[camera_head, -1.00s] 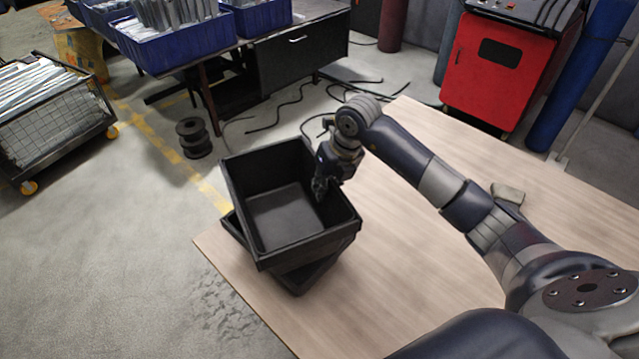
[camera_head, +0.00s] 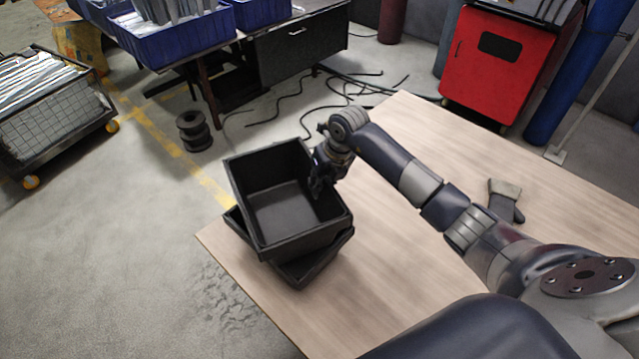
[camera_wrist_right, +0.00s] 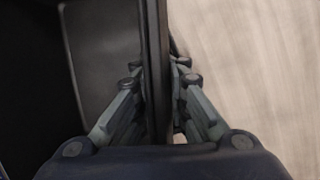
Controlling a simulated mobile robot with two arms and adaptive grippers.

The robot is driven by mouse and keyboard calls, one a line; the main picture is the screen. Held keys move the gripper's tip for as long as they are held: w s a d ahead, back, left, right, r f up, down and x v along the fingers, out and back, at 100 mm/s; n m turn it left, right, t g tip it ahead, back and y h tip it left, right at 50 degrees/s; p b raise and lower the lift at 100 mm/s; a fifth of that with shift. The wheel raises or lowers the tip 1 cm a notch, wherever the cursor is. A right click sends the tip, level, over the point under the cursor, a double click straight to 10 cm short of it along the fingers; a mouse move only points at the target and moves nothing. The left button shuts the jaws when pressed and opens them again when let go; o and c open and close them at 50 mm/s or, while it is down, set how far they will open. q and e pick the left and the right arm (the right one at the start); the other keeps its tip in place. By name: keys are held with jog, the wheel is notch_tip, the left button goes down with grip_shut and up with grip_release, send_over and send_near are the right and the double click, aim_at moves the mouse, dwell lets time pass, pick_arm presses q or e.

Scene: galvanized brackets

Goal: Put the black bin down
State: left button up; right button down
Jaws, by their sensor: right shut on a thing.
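The black bin (camera_head: 283,243) is an open, empty box at the table's left corner in the head view. It sits on or just above a second black bin (camera_head: 309,273), which is turned at a different angle beneath it; I cannot tell whether the two touch all round. My right gripper (camera_head: 318,190) is shut on the right wall of the upper bin. In the right wrist view the fingers (camera_wrist_right: 156,85) lie on both sides of that thin wall, with the bin's inside to the left and table wood to the right. My left gripper is not in view.
The wooden table (camera_head: 400,270) is mostly clear right of the bins. A grey and black glove (camera_head: 504,198) lies at the right. Beyond the table are a red cabinet (camera_head: 497,75), cables on the floor, a black spool (camera_head: 194,131) and a wire cart (camera_head: 60,122).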

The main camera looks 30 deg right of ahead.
jog(key=shift+f, duration=0.3)
jog(key=c, duration=1.6)
grip_release()
jog(key=shift+r, duration=0.1)
jog(key=b+v, duration=0.2)
jog(key=v, duration=1)
jog(key=shift+r, duration=0.25)
jog(key=shift+s, duration=0.1)
